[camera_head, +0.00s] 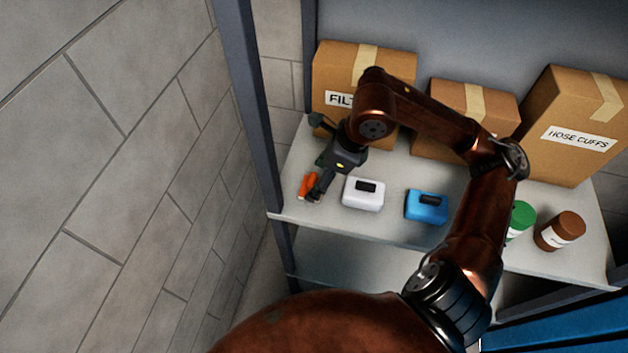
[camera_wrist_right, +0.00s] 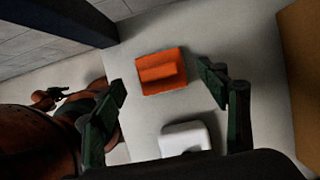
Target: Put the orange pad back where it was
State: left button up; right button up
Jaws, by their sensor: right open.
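The orange pad (camera_head: 308,186) lies on the upper shelf near its left end, left of the white pad (camera_head: 363,193). My left gripper is not seen in the head view.
A blue pad (camera_head: 427,206) stands right of the white one. A green-lidded jar (camera_head: 522,216) and a brown jar (camera_head: 560,231) are farther right. Cardboard boxes (camera_head: 465,105) line the shelf's back. A dark post (camera_head: 250,110) and block wall (camera_head: 130,150) bound the left.

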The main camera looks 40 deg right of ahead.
jog(key=p+v, duration=0.1)
jog(key=v, duration=0.8)
